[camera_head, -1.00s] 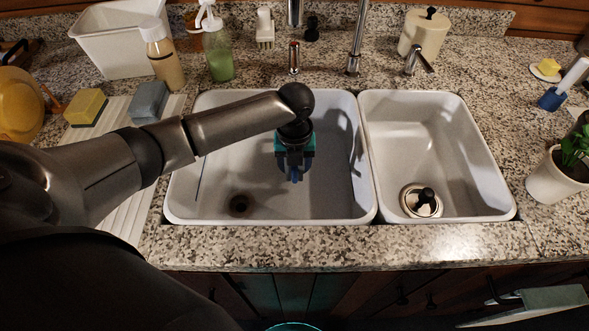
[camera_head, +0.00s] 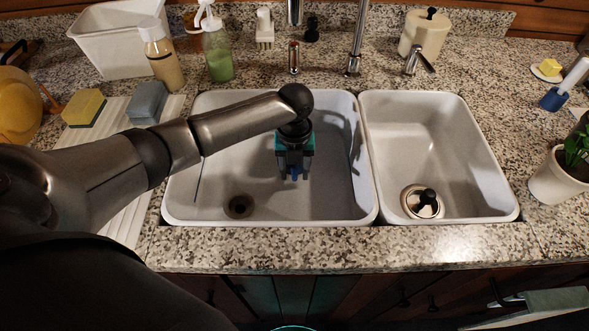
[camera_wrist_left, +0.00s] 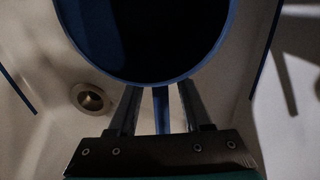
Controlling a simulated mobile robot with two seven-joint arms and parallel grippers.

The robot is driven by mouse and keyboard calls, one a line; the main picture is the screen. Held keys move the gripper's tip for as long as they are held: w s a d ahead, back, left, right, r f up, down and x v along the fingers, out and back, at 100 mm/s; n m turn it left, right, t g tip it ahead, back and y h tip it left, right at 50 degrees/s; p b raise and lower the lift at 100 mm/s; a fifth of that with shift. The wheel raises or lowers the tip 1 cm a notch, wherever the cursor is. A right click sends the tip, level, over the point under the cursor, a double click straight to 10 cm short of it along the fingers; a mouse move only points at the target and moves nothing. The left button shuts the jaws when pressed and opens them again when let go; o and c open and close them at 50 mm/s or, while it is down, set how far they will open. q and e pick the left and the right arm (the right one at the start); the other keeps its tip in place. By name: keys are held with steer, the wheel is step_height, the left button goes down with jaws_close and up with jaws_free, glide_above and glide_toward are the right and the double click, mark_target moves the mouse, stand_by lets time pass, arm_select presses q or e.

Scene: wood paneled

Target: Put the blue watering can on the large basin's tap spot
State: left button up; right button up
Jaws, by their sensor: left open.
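The blue watering can (camera_wrist_left: 150,83) shows from above in the left wrist view, with a blue rim around a dark opening. Its narrow blue handle (camera_wrist_left: 162,112) lies between the two fingers of my left gripper (camera_head: 293,172). The fingers are open, with a gap on each side of the handle. In the head view my gripper and wrist hide most of the can, down inside the large basin (camera_head: 218,165). My right gripper is out of view.
The small basin (camera_head: 425,150) is to the right, beyond a divider. Faucet parts (camera_head: 356,45) stand behind the basins. Soap bottles (camera_head: 217,50), sponges (camera_head: 148,100) and a white tub (camera_head: 110,45) sit at the left. A potted plant (camera_head: 560,175) is at the right.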

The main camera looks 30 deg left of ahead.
arm_select(q)
step_height(320, 180, up, 12)
steer(key=p, duration=0.3)
steer(key=shift+r, duration=0.2)
